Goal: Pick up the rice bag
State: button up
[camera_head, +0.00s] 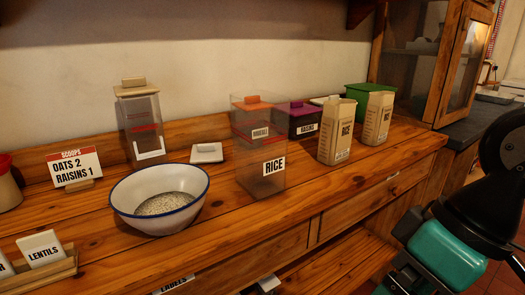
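Two beige paper bags stand upright on the wooden counter, right of the middle. The nearer bag (337,134) and the bag behind it to the right (377,119) both carry dark sideways lettering that seems to read RICE. Black and teal parts of my arm fill the lower right, apart from the bags. I cannot make out my gripper's fingers in this view.
A clear jar (143,122) stands behind. A cabinet (422,60) stands right. Counter before the bags is clear.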

aim_at(380, 107)
jog(key=z, duration=0.05)
jog(key=k, duration=0.5)
jog(key=z, duration=0.6)
jog(key=i, duration=1.4)
jog(key=u, duration=0.05)
